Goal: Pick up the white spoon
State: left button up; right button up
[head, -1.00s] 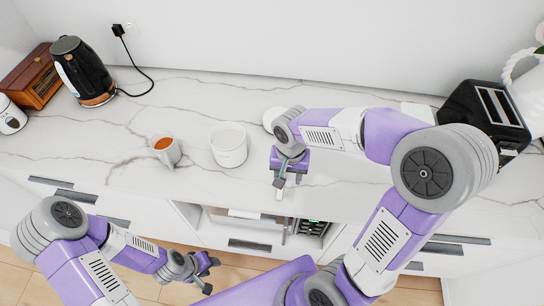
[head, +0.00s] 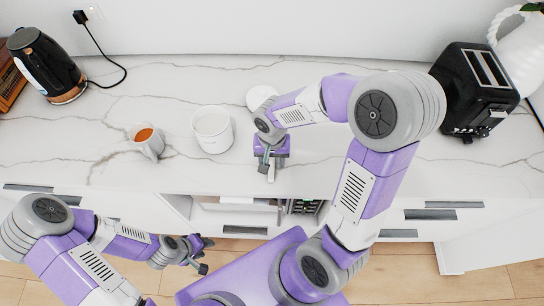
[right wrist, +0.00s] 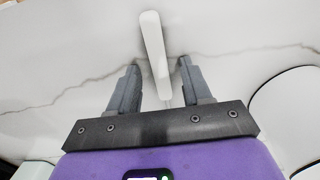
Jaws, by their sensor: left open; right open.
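The white spoon (right wrist: 153,45) lies on the marble counter in the right wrist view, its length running between the two fingers of my right gripper (right wrist: 159,68). The fingers are apart on either side of it, and no grip shows. In the head view, my right gripper (head: 269,166) points down over the counter's front part, and a small white end, likely the spoon (head: 271,175), shows at its tip. The rest is hidden by the gripper. My left gripper (head: 205,256) is open and empty, in front of the counter and away from the spoon.
A white canister (head: 212,130) and a mug with orange contents (head: 148,142) stand left of my right gripper. A white round dish (head: 261,96) is partly behind my right arm. A black toaster (head: 475,90) stands right, a kettle (head: 45,65) far left. Counter around the spoon looks clear.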

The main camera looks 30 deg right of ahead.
jog(key=shift+c, duration=0.5)
grip_shut()
